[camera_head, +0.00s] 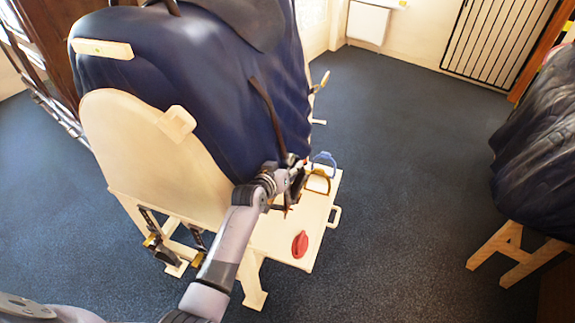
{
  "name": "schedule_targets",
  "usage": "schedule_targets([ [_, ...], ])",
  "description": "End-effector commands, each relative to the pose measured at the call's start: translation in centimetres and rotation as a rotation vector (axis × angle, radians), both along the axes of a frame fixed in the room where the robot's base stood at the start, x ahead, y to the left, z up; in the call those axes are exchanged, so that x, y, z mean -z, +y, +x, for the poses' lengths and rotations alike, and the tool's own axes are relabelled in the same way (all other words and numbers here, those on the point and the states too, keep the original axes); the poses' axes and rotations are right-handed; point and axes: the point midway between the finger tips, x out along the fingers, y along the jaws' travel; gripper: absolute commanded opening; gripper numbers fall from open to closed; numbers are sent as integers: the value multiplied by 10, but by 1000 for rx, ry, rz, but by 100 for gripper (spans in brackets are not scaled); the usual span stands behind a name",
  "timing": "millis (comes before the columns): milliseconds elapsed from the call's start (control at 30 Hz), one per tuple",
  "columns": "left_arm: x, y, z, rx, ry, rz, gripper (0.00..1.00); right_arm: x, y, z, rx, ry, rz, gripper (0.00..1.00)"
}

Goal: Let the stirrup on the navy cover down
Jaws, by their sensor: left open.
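The navy cover (215,85) is draped over a pale wooden stand (145,145) with a rounded end board. A dark saddle (243,18) shows on top, cut off by the top edge. A dark brown strap (267,108) runs down the cover's right side to behind my left gripper (292,190). That gripper is open, low beside the cover and above the stand's shelf (270,236). A brown loop (318,181) shows just right of the gripper; I cannot tell whether it is the stirrup or whether the gripper touches it. My right gripper is not in view.
A red oval object (300,244) lies on the shelf, and a blue looped object (325,160) is at its far end. Black straps with buckles (152,229) hang at the stand's left. Another dark-covered stand (538,150) is at right. The carpet between is clear.

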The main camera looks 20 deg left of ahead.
Motion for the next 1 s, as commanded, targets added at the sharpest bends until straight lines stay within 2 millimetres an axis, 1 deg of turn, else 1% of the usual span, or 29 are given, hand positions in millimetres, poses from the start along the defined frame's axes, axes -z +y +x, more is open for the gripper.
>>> schedule_targets([
  [67, -6, 0, 1, 0, -3, -2, 45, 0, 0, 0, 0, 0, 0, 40],
  [167, -21, 0, 1, 0, -5, 0, 45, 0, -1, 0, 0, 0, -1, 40],
  [400, -68, 1, 1, -1, -6, 1, 45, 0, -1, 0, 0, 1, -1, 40],
  [533, -87, 0, 1, -1, -4, 0, 45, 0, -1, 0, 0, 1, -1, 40],
  [700, -98, 0, 0, -1, -2, 1, 45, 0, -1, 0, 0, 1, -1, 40],
  [1000, -100, 0, 0, 0, -1, 0, 45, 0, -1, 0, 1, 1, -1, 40],
])
